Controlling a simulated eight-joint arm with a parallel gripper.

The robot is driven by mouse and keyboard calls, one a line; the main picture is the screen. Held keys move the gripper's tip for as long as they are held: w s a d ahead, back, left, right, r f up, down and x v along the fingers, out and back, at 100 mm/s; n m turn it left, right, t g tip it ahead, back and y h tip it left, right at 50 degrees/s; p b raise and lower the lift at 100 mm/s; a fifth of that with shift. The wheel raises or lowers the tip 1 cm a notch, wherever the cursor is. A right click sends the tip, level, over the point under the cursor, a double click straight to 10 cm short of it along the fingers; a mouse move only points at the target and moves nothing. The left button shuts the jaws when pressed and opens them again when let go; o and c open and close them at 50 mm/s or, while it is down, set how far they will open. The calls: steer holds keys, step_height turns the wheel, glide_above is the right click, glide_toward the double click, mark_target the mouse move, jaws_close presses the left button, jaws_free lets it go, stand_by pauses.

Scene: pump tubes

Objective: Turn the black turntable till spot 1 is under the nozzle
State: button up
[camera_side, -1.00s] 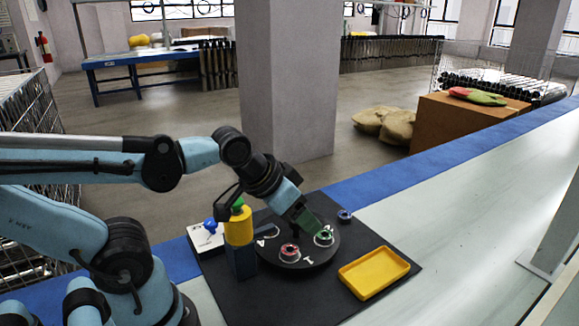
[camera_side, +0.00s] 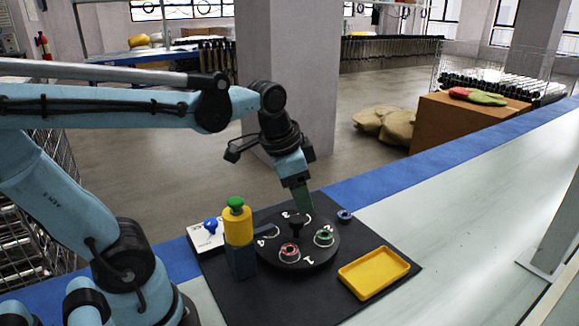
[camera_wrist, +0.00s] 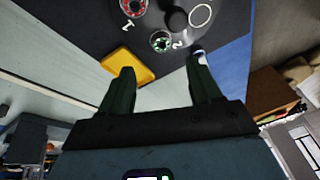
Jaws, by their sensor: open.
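The black turntable (camera_side: 318,257) lies on a dark mat, with a black knob (camera_side: 297,222) standing at its middle. Number 1 (camera_side: 308,260) is beside a red ring-shaped part (camera_side: 289,252) on the front side. Number 2 is by a green ring-shaped part (camera_side: 324,238) at the right. My gripper (camera_side: 302,208) is open and empty above the turntable's back edge, apart from the knob. The wrist view shows both fingers (camera_wrist: 162,64) spread.
A yellow tray (camera_side: 373,272) lies to the right of the turntable. A small blue ring (camera_side: 345,215) lies at the back right of the mat. A white box (camera_side: 204,238) with a blue knob stands left of the pump. The mat's front is clear.

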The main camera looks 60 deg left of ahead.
mark_target(296, 218)
steer(key=w+a+r+m+g, duration=0.2)
steer(key=w+a+m+g, duration=0.1)
steer(key=a+m+g, duration=0.15)
steer(key=shift+m+t, duration=0.25)
steer(key=shift+t, duration=0.1)
steer(key=shift+s+f, duration=0.15)
steer(key=shift+f, duration=2.85)
steer(key=shift+s+f, duration=0.1)
steer(key=shift+f, duration=2.9)
jaws_close()
